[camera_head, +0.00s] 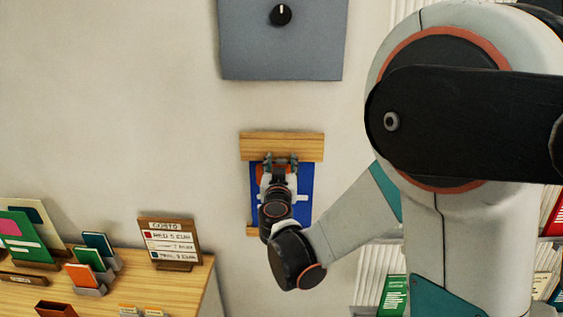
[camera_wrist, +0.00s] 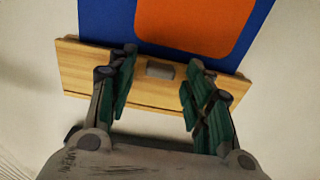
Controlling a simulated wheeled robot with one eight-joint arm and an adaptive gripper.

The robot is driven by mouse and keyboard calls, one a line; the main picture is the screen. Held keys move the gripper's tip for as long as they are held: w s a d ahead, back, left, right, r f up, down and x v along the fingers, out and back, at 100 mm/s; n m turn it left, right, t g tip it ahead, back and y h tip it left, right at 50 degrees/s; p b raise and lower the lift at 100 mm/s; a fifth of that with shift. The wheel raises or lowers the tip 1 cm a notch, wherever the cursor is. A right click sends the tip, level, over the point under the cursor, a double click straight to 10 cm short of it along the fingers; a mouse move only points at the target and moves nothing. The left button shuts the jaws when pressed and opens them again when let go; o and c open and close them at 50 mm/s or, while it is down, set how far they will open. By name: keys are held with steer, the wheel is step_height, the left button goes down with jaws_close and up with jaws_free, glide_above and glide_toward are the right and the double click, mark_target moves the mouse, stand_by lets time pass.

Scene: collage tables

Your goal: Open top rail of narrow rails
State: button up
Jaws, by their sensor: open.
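The wooden top rail (camera_head: 282,141) is fixed on the wall with a blue sheet (camera_head: 306,207) hanging below it. A lower wooden rail (camera_head: 250,231) shows partly behind my arm. My gripper (camera_head: 281,158) is at the top rail's lower edge. In the wrist view the top rail (camera_wrist: 150,96) carries a small grey tab (camera_wrist: 160,70) beside the blue sheet (camera_wrist: 105,20), which has an orange patch (camera_wrist: 195,22). My gripper (camera_wrist: 163,61) is open, its green-padded fingers on either side of the tab, with gaps at both sides. Whether the fingers touch the rail is unclear.
A grey panel with a black knob (camera_head: 281,15) is on the wall above the rail. A wooden table (camera_head: 200,283) at lower left holds a sign (camera_head: 170,241) and several cards in stands. Shelves with books stand at the right, behind my arm.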

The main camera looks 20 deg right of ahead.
jaws_close()
steer(key=shift+s+r, duration=0.1)
steer(key=g+p, duration=0.1)
steer(key=s+r+g+p, duration=0.1)
steer(key=p, duration=0.1)
steer(key=r+g+y+p, duration=0.1)
steer(key=p, duration=0.1)
steer(key=shift+s+a+r+g, duration=0.15)
steer(key=shift+s+a+g, duration=0.15)
steer(key=shift+g, duration=0.1)
steer(key=g+y+p, duration=0.3)
steer(key=g+p, duration=0.4)
steer(key=g, duration=0.1)
glide_toward(282, 157)
step_height(282, 157, down, 2)
steer(key=s, duration=0.1)
steer(key=shift+w+a+r+g+y+p, duration=0.15)
steer(key=shift+r+g+y, duration=0.15)
steer(key=shift+r+g, duration=0.55)
steer(key=shift+a+r+g+y+p, duration=0.15)
steer(key=shift+r+g+y, duration=0.2)
steer(key=shift+g, duration=0.9)
jaws_free()
